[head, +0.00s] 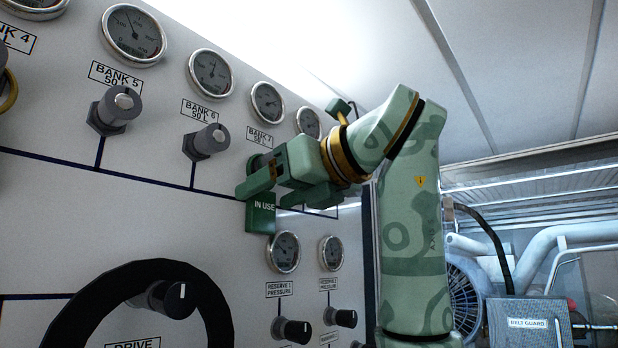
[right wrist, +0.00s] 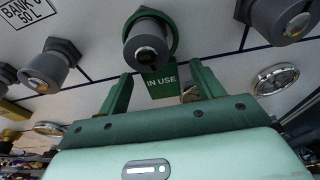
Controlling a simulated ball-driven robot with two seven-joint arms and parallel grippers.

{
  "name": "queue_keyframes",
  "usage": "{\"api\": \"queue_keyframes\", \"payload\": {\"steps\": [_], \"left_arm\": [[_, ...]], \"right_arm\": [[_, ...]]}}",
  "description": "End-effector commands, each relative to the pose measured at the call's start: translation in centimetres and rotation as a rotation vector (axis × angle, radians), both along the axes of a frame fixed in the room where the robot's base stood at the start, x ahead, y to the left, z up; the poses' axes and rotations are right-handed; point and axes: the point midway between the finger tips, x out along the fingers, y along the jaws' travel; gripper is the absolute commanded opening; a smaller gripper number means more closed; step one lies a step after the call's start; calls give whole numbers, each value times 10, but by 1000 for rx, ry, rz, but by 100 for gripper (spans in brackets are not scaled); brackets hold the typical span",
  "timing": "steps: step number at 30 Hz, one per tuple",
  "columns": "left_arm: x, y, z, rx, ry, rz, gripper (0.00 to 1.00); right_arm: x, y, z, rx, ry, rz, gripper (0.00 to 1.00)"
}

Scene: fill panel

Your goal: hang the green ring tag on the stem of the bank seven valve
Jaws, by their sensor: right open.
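The green tag (head: 261,215), marked IN USE, hangs against the panel below the BANK 7 label (head: 260,137). In the right wrist view its green ring (right wrist: 174,38) is around the dark valve (right wrist: 148,48), with the tag plate (right wrist: 160,82) hanging below. In the head view my arm mostly hides this valve. My right gripper (head: 265,192) is open in front of it. In the right wrist view its fingers (right wrist: 163,85) stand apart on either side of the plate, with visible gaps. My left gripper is not in view.
The bank six valve (head: 207,142) and bank five valve (head: 115,110) stick out to the left. Gauges line the panel above. A large black ring with the drive knob (head: 172,298) is below. Reserve knobs (head: 292,330) are lower right. Pipes and a fan stand beyond the panel.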

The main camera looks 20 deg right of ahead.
Motion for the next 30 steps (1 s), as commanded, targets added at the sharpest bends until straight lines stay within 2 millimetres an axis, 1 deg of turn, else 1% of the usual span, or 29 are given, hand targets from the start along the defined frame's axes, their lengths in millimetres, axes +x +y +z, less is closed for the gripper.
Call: {"api": "queue_keyframes", "payload": {"steps": [5, 12, 15, 18, 23, 30], "left_arm": [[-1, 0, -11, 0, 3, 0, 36], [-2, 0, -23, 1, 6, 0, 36], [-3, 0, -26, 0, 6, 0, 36], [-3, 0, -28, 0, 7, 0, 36], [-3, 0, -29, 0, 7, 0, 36], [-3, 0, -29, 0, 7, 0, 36]], "right_arm": [[-30, -21, 7, 2, -6, -4, 66], [-84, -57, 20, 1, -5, -4, 66], [-102, -69, 26, 1, -5, -4, 66], [-115, -77, 29, 0, -3, -3, 66], [-126, -83, 33, 1, -2, -1, 66], [-127, -84, 33, 0, -1, 0, 66]]}}
